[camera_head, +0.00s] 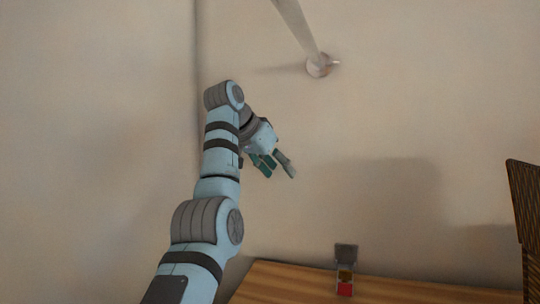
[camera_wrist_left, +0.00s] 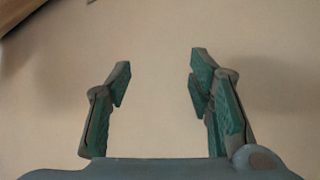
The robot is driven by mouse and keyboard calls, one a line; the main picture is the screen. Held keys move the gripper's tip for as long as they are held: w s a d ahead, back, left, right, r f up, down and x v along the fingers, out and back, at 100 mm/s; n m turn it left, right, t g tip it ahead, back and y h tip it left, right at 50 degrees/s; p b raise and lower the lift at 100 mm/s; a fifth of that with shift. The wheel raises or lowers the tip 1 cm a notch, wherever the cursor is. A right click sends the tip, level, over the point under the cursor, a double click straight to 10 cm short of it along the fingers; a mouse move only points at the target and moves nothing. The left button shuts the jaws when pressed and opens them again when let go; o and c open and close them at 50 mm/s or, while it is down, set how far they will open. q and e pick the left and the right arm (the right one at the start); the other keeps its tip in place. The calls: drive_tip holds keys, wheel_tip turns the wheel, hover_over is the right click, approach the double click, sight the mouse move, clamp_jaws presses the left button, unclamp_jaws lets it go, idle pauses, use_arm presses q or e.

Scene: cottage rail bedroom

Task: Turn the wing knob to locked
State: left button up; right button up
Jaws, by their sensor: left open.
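A small device (camera_head: 346,288) stands at the back of the wooden surface, near the wall in the head view. It has a grey upper plate, a brownish-yellow middle part and a red front. The yellowish part (camera_head: 345,275) may be the wing knob, but it is too small to tell its shape or how it is turned. My left gripper (camera_head: 280,173) is open and empty, above and to the left of the device, in front of the wall. In the left wrist view its two fingers (camera_wrist_left: 161,68) are spread with only bare wall between them. My right gripper is not in view.
A wooden surface (camera_head: 290,285) runs along the bottom of the head view. A pale rail (camera_head: 296,27) meets a round wall mount (camera_head: 319,66) above. A dark woven object (camera_head: 525,200) stands at the right edge. The wall between is clear.

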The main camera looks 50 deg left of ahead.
use_arm(q)
drive_tip(key=shift+n+t+y, duration=0.5)
drive_tip(key=shift+n+t, duration=0.2)
drive_tip(key=shift+n, duration=0.1)
drive_tip(key=a+r, duration=0.1)
drive_tip(key=s+a+r, duration=0.1)
drive_tip(key=a, duration=0.2)
drive_tip(key=shift+s+r, duration=0.4)
